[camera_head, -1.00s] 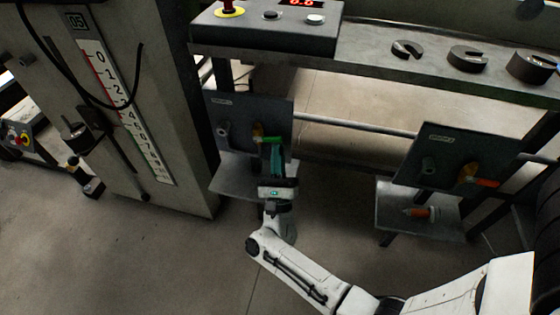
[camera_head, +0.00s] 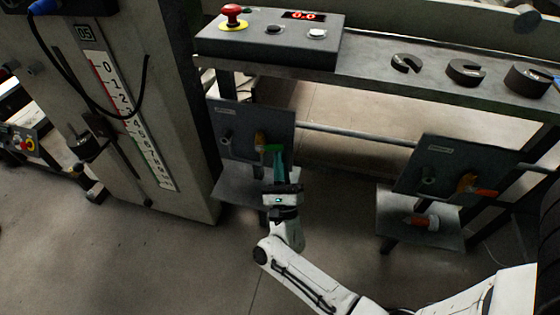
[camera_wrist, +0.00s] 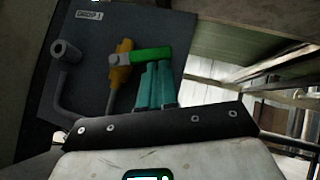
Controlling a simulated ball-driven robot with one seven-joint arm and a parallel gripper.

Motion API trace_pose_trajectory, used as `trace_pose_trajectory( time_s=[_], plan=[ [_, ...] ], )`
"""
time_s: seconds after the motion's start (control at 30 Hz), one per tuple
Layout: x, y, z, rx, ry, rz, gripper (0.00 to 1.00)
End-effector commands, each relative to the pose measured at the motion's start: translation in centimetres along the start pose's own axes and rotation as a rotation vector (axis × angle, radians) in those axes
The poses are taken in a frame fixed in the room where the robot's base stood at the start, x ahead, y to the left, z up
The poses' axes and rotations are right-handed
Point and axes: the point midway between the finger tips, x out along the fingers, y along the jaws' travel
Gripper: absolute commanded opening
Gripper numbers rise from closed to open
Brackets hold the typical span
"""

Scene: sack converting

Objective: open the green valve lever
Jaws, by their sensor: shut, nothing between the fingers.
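The green valve lever (camera_head: 274,148) is on the left dark panel (camera_head: 230,120). In the wrist view the lever (camera_wrist: 152,55) lies nearly level, its left end at a yellow valve body (camera_wrist: 121,72), pointing right. My gripper (camera_head: 277,155) is just below the lever in the head view. In the wrist view its teal fingers (camera_wrist: 156,66) are together and empty, tips right at the underside of the lever's right half. I cannot tell whether they touch it. The fingers partly hide the panel behind.
A grey bent pipe (camera_wrist: 66,85) stands out left of the valve. A shelf (camera_head: 235,189) juts out below the panel. A control box (camera_head: 270,40) sits above. Floor between the panels is open.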

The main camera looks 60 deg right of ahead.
Motion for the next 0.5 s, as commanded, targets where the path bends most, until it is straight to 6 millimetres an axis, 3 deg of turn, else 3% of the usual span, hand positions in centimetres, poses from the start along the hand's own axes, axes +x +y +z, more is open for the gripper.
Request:
trace_pose_trajectory(
  time_s=[0.5],
  plan=[
    [2.3, -1.6, 2.3, -0.281, 0.001, 0.281, 0.0]
  ],
)
